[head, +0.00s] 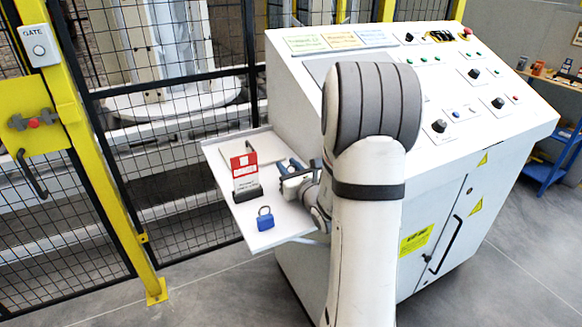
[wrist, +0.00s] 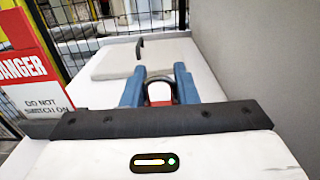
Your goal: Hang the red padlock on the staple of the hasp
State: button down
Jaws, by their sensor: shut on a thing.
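My gripper (head: 290,170) is over the shelf beside the control desk. In the wrist view, its two blue fingers (wrist: 159,82) are shut on the red padlock (wrist: 160,101). The padlock's dark curved shackle shows between the fingers, and its red body is partly hidden behind the dark gripper edge. In the head view the red padlock cannot be made out. The yellow gate plate (head: 22,92) carries grey fittings with a small red part and a dark handle. I cannot tell whether the hasp and its staple are among them.
A white shelf (head: 226,163) holds a red danger sign (head: 244,172), also in the wrist view (wrist: 25,75), and a blue padlock (head: 265,219). A flat pale board (wrist: 112,62) lies ahead of the fingers. The desk (head: 300,105) stands right; mesh fencing (head: 185,130) is behind the shelf.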

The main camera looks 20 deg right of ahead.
jog(key=c, duration=1.6)
grip_release()
jog(key=shift+f, duration=0.15)
jog(key=o, duration=0.5)
jog(key=shift+c, duration=0.2)
jog(key=s+b, duration=0.1)
jog(key=s, duration=0.4)
jog(key=s+b, duration=0.1)
jog(key=s, duration=0.2)
jog(key=shift+s+d+f+b, duration=0.2)
jog(key=shift+s+f+b, duration=0.05)
jog(key=shift+s+b, duration=0.1)
jog(key=s+b, duration=0.2)
jog(key=b, duration=0.6)
jog(key=shift+s, duration=0.2)
jog(key=shift+s+r+b, duration=0.2)
jog(key=shift+s+b, duration=0.25)
jog(key=shift+b, duration=0.7)
